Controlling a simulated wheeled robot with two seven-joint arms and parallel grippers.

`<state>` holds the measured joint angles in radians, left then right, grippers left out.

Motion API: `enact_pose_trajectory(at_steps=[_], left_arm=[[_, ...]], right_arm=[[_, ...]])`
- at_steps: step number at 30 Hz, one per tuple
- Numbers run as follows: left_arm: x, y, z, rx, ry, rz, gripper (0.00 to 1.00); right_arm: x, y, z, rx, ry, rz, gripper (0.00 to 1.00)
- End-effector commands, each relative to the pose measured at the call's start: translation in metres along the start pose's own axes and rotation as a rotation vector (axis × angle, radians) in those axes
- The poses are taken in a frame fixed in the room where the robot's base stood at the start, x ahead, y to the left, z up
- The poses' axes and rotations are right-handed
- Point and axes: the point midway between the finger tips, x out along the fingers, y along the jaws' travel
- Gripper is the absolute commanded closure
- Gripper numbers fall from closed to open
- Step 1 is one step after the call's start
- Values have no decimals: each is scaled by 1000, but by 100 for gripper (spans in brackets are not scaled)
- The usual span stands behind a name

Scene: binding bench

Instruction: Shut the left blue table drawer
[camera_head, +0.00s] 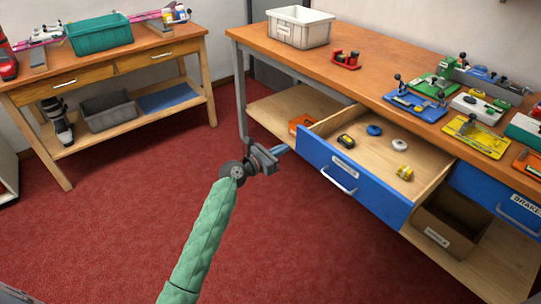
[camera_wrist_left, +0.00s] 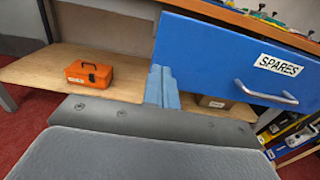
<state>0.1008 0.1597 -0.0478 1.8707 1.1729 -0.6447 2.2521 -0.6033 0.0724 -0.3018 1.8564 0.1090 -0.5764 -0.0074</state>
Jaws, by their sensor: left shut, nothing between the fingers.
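The left blue table drawer (camera_head: 375,196) stands pulled out from the orange-topped bench, with its wooden inside showing. Its blue front, silver handle and SPARES label also show in the left wrist view (camera_wrist_left: 225,60). Several small parts lie in it, among them a blue ring (camera_head: 374,130) and a yellow piece (camera_head: 403,172). My left gripper (camera_head: 280,149) is shut and empty, just left of the drawer front's left end. In the left wrist view its blue fingers (camera_wrist_left: 162,88) overlap the front's lower left corner; I cannot tell whether they touch. My right gripper is not in view.
The BRAKE drawer (camera_head: 505,207) at the right looks shut. An orange toolbox (camera_wrist_left: 88,73) and a cardboard box (camera_head: 445,222) sit on the bench's lower shelf. A second wooden table (camera_head: 110,65) stands at the left. Red floor in front is clear.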

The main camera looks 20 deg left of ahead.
Motion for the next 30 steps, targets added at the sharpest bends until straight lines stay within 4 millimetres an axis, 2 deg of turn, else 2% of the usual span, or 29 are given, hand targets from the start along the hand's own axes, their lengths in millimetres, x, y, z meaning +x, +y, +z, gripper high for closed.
enact_pose_trajectory(at_steps=[3, 9, 26, 29, 30], left_arm=[[18, 0, 0, 0, 0, 0, 100], [36, 0, 0, -1, 1, -1, 100], [42, 0, 0, -1, 1, 0, 100], [49, 0, 2, -1, 0, 0, 100], [54, 0, 2, -2, 0, 0, 100]], right_arm=[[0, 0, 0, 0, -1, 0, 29], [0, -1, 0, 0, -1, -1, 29], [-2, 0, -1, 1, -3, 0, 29], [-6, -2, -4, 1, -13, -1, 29], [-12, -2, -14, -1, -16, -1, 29]])
